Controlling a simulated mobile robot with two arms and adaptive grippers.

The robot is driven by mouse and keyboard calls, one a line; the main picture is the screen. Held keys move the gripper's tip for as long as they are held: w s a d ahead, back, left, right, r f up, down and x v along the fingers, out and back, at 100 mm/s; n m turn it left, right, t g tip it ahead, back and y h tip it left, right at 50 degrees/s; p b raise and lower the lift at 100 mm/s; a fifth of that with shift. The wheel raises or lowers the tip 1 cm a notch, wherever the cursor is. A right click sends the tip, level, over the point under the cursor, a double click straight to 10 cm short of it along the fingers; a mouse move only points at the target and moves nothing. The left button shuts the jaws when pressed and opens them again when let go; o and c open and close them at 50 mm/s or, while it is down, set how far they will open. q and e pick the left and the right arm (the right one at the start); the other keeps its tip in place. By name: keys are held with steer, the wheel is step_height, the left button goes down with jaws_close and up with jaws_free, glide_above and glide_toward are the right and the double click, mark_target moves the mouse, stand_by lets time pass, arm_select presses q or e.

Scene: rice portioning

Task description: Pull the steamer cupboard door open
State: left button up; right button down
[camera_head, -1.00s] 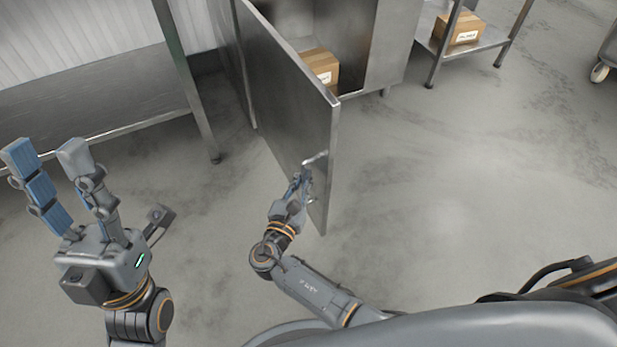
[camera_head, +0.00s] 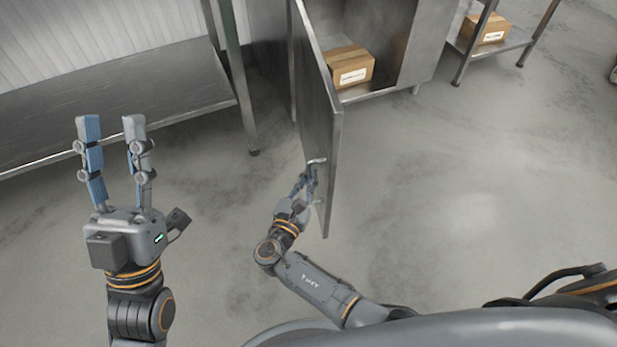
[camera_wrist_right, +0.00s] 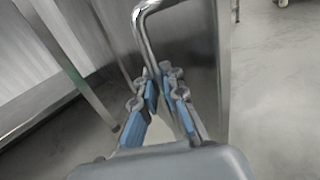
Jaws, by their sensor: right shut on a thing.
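The steel cupboard door (camera_head: 318,110) stands wide open, swung out from the cupboard (camera_head: 408,45) and seen nearly edge-on in the head view. Its bent metal handle (camera_head: 316,161) is near the free edge. My right gripper (camera_head: 309,178) is at the handle. In the right wrist view, the blue-padded fingers of the right gripper (camera_wrist_right: 164,92) are shut around the handle (camera_wrist_right: 146,38), with the door face (camera_wrist_right: 197,50) behind. My left gripper (camera_head: 110,125) is raised at the left, its two fingers apart and nothing between them.
A cardboard box (camera_head: 349,66) sits inside the open cupboard. Another box (camera_head: 485,30) stands on a low rack shelf at the top right. A steel table (camera_head: 120,95) with legs is at the left. The floor right of the door is clear.

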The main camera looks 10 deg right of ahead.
steer(key=shift+s+f, duration=0.25)
steer(key=shift+f, duration=0.05)
steer(key=c, duration=1.5)
jaws_free()
steer(key=shift+o, duration=0.3)
steer(key=shift+r, duration=0.15)
steer(key=v, duration=0.7)
steer(key=shift+a, duration=0.2)
steer(key=shift+s, duration=0.15)
